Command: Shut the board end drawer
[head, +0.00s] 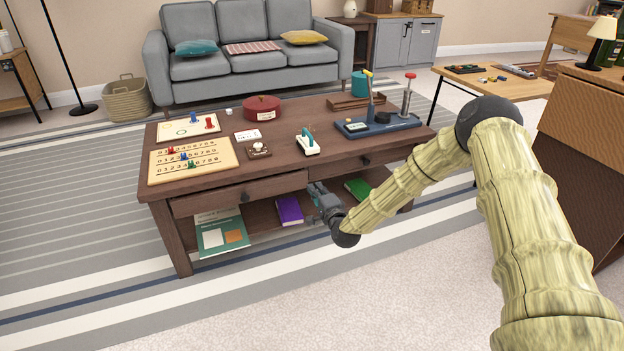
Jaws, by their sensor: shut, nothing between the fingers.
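The wooden coffee table (283,160) has two front drawers. The board end drawer (215,199) is the left one, below the number board (215,166). Its front appears to stand out a little from the table frame; how far is hard to tell. My gripper (316,190) is in front of the table, just right of that drawer's right end and at about shelf height. It is shut and empty. Whether it touches the table is unclear.
The right drawer (370,157) looks shut. A purple book (289,210), a green book (359,189) and a large green-and-white book (222,236) lie on the lower shelf. A lever device (378,125) stands on the tabletop. The striped rug in front is clear.

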